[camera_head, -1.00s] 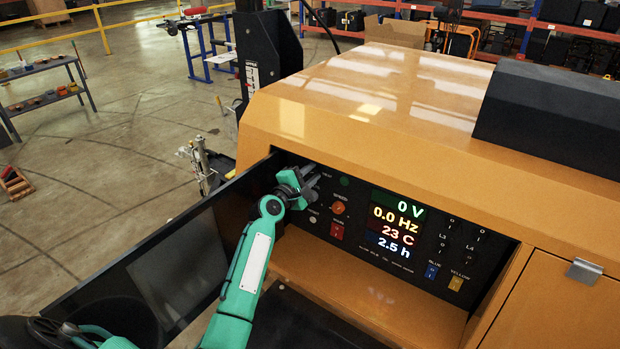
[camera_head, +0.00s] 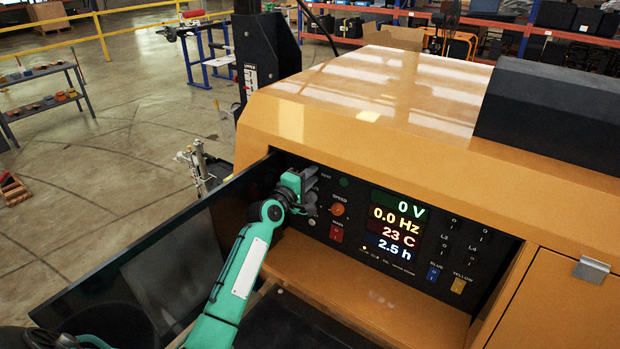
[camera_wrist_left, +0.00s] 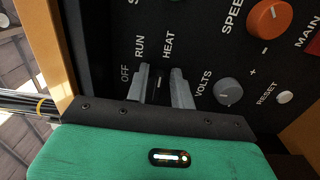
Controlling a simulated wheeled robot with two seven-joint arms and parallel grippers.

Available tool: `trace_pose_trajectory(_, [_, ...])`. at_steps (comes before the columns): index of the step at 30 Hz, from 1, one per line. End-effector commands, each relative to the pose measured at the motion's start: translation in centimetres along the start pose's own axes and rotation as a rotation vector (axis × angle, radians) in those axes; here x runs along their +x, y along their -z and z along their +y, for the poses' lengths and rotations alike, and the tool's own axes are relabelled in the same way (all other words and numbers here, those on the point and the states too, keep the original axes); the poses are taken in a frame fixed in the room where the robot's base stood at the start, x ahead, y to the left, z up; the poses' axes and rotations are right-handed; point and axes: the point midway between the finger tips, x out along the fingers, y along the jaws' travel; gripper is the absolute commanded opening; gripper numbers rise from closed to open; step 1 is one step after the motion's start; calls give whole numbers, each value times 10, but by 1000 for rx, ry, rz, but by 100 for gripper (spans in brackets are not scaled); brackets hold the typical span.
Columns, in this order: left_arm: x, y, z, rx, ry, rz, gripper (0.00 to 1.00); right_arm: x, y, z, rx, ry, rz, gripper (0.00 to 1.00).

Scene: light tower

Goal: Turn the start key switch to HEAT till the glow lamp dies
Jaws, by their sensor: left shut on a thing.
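My left gripper (camera_head: 308,191) is at the left end of the black control panel (camera_head: 455,222), with its fingers against the panel face. In the left wrist view, the two grey fingers (camera_wrist_left: 162,90) are shut on the dark start key switch (camera_wrist_left: 157,86). The words OFF, RUN and HEAT stand around the switch; its exact setting is hard to tell. In the head view the gripper hides the switch. A dark green round spot (camera_head: 344,182) on the panel looks unlit; I cannot tell whether it is the glow lamp. My right gripper is not in view.
The orange SPEED knob (camera_wrist_left: 267,18), grey VOLTS knob (camera_wrist_left: 229,92) and RESET button (camera_wrist_left: 284,97) lie right of the fingers. The lit display (camera_head: 395,226) reads 0 V, 0.0 Hz, 23 C, 2.5 h. An open dark door (camera_head: 150,262) stands left of my arm.

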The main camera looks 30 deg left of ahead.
Motion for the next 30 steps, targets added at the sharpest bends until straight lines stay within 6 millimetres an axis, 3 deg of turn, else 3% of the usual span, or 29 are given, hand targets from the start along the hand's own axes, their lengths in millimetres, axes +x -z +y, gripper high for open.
trace_pose_trajectory(8, [0, 0, 0, 1, 0, 1, 1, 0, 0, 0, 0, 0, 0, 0])
trace_pose_trajectory(9, [0, 0, 0, 1, 0, 1, 31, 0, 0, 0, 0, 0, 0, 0])
trace_pose_trajectory(20, [-3, 0, 0, -1, -1, 1, 31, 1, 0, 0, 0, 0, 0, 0])
trace_pose_trajectory(25, [-22, 0, -2, 0, 0, 0, 31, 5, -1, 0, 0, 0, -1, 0])
trace_pose_trajectory(30, [-55, 0, -3, 1, 0, 1, 31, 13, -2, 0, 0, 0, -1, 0])
